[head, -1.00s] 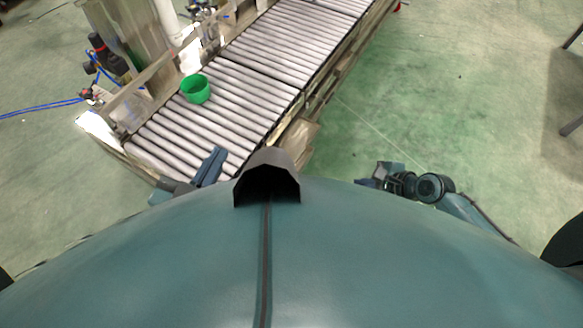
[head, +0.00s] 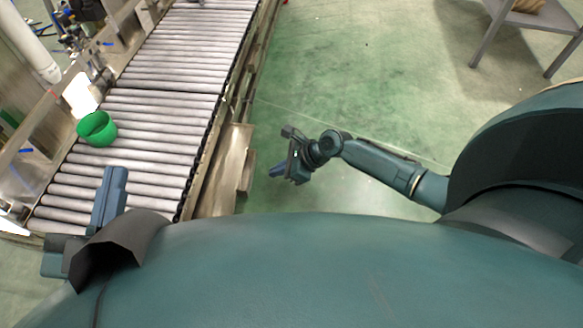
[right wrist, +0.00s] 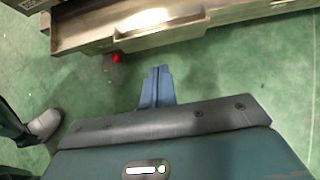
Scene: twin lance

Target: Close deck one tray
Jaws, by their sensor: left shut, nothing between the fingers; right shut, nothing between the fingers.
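A metal tray-like ledge (head: 232,165) juts out from the right side of the roller conveyor; I cannot tell for sure that it is the deck one tray. A long metal trough (right wrist: 130,24), open towards the camera, crosses the top of the right wrist view and looks like the same part. My right gripper (head: 278,170) is shut and empty over the floor, right of the ledge and apart from it. Its closed fingers (right wrist: 158,72) point at the trough in the right wrist view. My left gripper (head: 117,172) is shut and empty over the conveyor's near end.
The roller conveyor (head: 165,105) runs up the left. Green floor (head: 350,70) is clear to the right, with a table (head: 525,18) at the top right. A small red thing (right wrist: 117,58) shows below the trough.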

